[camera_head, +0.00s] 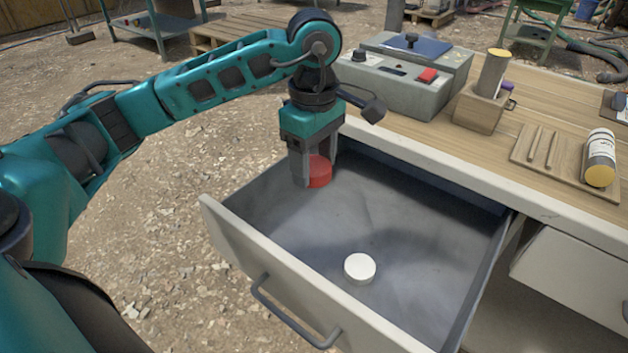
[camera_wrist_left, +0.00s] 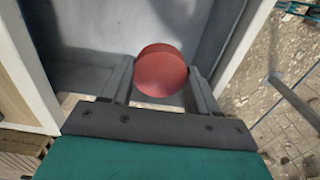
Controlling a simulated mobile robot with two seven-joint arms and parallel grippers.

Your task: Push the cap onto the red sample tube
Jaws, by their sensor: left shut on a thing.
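My left gripper (camera_head: 312,180) is shut on a red cap (camera_head: 319,171), a short round disc. It holds the cap over the left rear part of the open drawer. In the left wrist view the red cap (camera_wrist_left: 161,71) sits between the two fingers of the gripper (camera_wrist_left: 162,88). A grey tube with a yellowish top (camera_head: 492,72) stands upright in a wooden block (camera_head: 478,110) on the bench. I cannot make out a red tube. My right gripper is not in view.
The open drawer (camera_head: 235,232) holds a white cap (camera_head: 360,268) on its floor. A grey box with a red switch (camera_head: 395,92) stands on the bench. A white tube with a yellow end (camera_head: 600,150) lies on a wooden board (camera_head: 535,160) at right.

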